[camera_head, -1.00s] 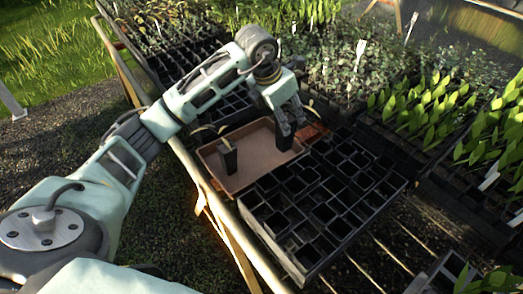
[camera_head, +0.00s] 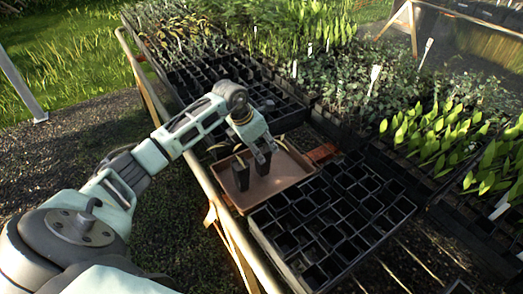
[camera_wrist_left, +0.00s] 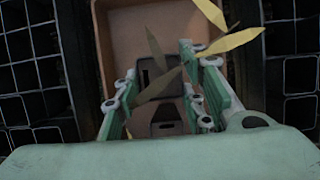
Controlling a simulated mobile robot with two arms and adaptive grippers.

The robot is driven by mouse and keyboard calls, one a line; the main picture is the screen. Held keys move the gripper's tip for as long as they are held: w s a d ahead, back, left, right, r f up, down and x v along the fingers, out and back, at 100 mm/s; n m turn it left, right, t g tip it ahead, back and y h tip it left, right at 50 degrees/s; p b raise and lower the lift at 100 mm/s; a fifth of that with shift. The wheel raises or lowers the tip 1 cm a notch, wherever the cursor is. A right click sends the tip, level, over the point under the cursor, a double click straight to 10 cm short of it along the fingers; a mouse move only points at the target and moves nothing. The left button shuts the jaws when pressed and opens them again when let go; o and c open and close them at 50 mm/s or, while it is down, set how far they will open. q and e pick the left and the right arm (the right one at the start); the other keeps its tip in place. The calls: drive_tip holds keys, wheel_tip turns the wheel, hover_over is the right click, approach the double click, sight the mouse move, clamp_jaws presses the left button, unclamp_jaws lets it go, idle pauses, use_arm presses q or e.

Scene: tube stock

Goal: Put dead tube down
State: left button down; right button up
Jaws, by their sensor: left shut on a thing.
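A brown shallow tray (camera_head: 287,172) lies beside the black tube racks in the head view. It also shows under my gripper in the wrist view (camera_wrist_left: 125,35). A dark square tube (camera_head: 240,174) stands upright at the tray's left side. My left gripper (camera_head: 262,152) points down over the tray, shut on a second dark tube (camera_head: 262,163) just right of the first. Whether the held tube touches the tray floor is unclear. The wrist view shows dull and yellowish leaves (camera_wrist_left: 235,41) around the fingers. My right gripper is not in view.
A black rack of empty square cells (camera_head: 335,210) adjoins the tray's near right side. Another dark rack (camera_head: 275,105) lies behind it. Leafy green seedlings (camera_head: 430,135) fill racks at the right. A bench rail (camera_head: 205,180) runs along the left. The tray's right half is bare.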

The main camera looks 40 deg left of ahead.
use_arm(q)
drive_tip(key=shift+f, duration=1.3)
drive_tip(key=c, duration=1.4)
unclamp_jaws()
drive_tip(key=shift+c, duration=0.2)
drive_tip(key=o, duration=0.3)
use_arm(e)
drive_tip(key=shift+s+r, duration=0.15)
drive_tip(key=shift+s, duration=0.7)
